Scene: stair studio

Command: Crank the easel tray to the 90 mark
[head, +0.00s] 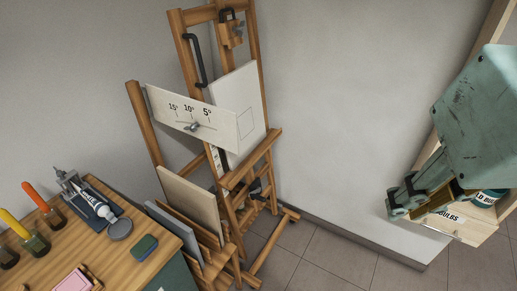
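The wooden easel (192,60) stands against the wall left of centre and holds a white canvas (250,100). Its tray (250,158) is a wooden ledge under the canvas. A pale vertical scale strip (216,160) shows beside the canvas foot; its marks are too small to read. A dark part low on the easel (256,188) may be the crank; I cannot make out its handle. My gripper (398,205) seems to be the grey-green end at the right, far from the easel. Its fingers are not clear, and I see nothing certain between them.
A tilted board (193,118) marked 15°, 10°, 5° juts left across the easel. Panels in a rack (190,203) stand before it. A wooden table (150,259) with jars and tools is lower left. A box labelled BULBS (466,228) is at right. Floor between is clear.

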